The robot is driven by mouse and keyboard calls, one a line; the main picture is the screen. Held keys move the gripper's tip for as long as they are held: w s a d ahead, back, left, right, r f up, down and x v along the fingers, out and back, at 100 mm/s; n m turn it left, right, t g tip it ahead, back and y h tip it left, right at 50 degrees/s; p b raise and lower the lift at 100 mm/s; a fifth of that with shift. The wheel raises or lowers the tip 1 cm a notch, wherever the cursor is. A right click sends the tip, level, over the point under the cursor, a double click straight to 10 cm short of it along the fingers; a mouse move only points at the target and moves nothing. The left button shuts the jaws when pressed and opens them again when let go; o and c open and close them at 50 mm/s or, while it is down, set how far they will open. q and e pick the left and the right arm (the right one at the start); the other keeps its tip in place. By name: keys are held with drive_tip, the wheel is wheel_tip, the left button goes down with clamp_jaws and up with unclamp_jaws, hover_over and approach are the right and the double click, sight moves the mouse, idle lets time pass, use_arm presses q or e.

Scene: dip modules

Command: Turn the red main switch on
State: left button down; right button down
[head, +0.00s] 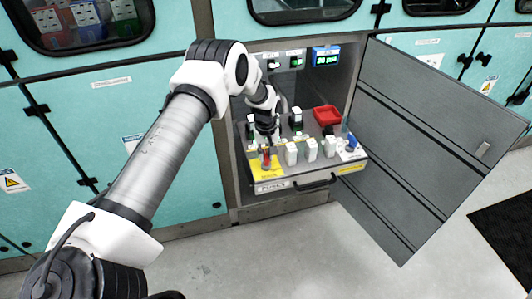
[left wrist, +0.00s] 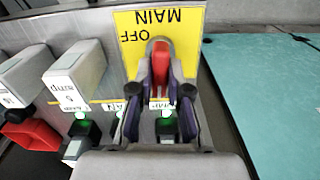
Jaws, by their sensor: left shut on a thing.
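The red main switch (head: 266,159) stands on a yellow plate (head: 273,174) at the front left corner of the pulled-out drawer. In the left wrist view the red handle (left wrist: 160,63) lies close to the upside-down word OFF on the yellow plate (left wrist: 190,50). My left gripper (head: 266,146) reaches down over it from the left. Its two fingers (left wrist: 161,72) are shut on the red handle, one on each side. The fingers and palm hide the handle's lower part and some of the switch base. My right gripper is in neither view.
White modules (head: 311,150) stand in a row right of the switch. The cabinet door (head: 425,130) stands open at the right. A blue display (head: 326,56) is above. The drawer handle (head: 315,183) sticks out in front.

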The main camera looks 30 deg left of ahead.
sight(266, 155)
use_arm(q)
drive_tip(key=shift+n, duration=0.5)
drive_tip(key=c, duration=1.1)
unclamp_jaws()
drive_tip(key=shift+r, duration=0.1)
wheel_tip(266, 155, up, 12)
drive_tip(key=shift+f, duration=0.15)
